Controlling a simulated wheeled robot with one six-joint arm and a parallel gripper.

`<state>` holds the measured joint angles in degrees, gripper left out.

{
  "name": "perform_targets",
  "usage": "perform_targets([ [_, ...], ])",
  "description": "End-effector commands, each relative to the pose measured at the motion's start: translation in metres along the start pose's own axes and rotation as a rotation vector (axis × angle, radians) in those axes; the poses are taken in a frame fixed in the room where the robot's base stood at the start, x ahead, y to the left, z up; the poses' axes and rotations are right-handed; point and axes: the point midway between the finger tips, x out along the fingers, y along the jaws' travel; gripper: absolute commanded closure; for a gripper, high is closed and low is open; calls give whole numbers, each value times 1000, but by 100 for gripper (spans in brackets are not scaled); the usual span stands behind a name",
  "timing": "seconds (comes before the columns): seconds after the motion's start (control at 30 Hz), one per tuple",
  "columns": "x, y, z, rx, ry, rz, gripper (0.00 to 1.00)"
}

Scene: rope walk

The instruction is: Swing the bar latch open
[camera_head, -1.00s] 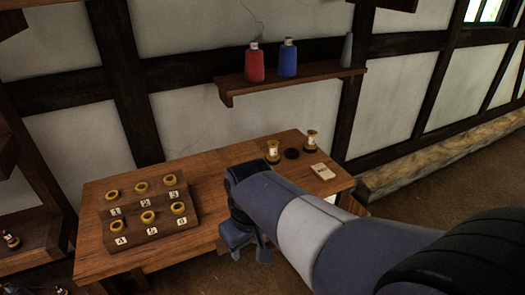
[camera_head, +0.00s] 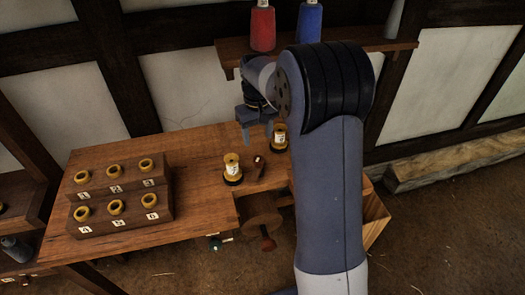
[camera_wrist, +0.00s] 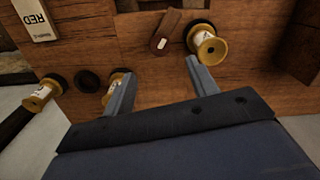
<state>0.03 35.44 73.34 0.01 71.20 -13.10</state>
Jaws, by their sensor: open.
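The bar latch appears to be a short, dark reddish-brown bar (camera_head: 259,168) with a pale mark near one end. It lies on the table top beside a yellow spool (camera_head: 232,170). In the wrist view the bar (camera_wrist: 166,28) is at top centre, just beyond the fingertips, with the same spool (camera_wrist: 207,45) to its right. My gripper (camera_head: 257,138) is open and empty above the table, with its fingers pointing down. It also shows in the wrist view (camera_wrist: 161,72), where its fingers are apart and not touching the bar.
A numbered ring rack (camera_head: 120,197) is at left. A wheel (camera_head: 264,226) sits below the table edge.

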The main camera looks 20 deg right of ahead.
Motion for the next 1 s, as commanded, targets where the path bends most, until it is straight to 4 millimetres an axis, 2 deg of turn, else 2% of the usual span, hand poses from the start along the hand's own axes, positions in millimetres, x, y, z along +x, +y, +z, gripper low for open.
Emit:
perform_targets([
  [0.3, 60, 0, 1, 1, -5, -1, 44],
  [0.5, 85, 0, 1, 1, -3, -1, 44],
  [0.87, 92, 0, 1, 1, 0, 0, 44],
  [1.0, 92, 0, 1, 1, 0, 0, 53],
])
